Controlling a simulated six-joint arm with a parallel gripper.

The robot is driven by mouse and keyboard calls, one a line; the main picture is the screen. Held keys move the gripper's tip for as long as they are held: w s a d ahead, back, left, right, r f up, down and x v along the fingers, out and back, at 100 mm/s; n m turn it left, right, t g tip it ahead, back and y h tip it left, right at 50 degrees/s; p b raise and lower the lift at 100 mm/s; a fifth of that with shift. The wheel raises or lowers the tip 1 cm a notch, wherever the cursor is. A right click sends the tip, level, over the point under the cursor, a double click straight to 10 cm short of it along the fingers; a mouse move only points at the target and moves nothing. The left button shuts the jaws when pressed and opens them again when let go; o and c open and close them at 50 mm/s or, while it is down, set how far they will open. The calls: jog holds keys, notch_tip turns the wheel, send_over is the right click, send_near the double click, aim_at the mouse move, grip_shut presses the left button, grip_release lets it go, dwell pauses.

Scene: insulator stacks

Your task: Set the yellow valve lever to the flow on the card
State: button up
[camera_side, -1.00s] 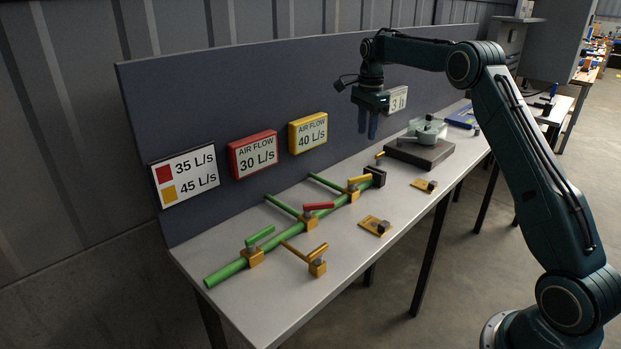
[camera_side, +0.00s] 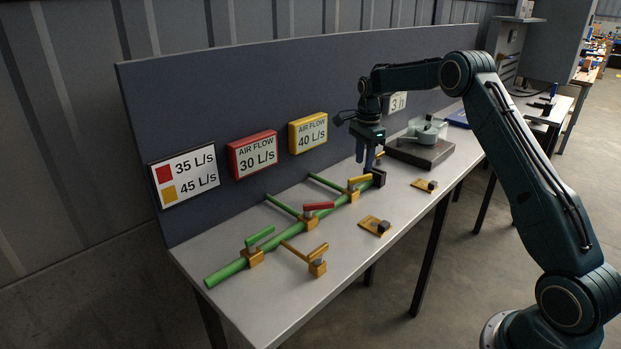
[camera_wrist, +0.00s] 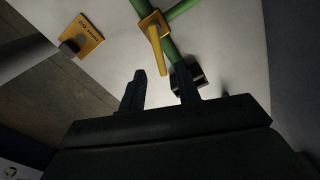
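The yellow valve lever (camera_side: 359,179) sits on a brass valve body (camera_side: 352,194) on the green pipe (camera_side: 264,243); it also shows in the wrist view (camera_wrist: 155,47). The card (camera_side: 184,176) on the back panel reads 35 L/s beside a red square and 45 L/s beside a yellow square. The yellow display (camera_side: 308,132) reads AIR FLOW 40 L/s. My gripper (camera_side: 366,162) points down above the table near the pipe's far end, close to the yellow lever. In the wrist view its fingers (camera_wrist: 160,90) are apart with nothing between them, and the lever lies beyond the tips.
A red lever (camera_side: 319,206) and a green lever (camera_side: 260,235) sit on the same pipe. A red display (camera_side: 252,154) reads 30 L/s. A black block (camera_side: 377,177) caps the pipe's far end.

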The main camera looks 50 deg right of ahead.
aim_at(363, 176)
jog(key=shift+f, duration=2.3)
grip_shut()
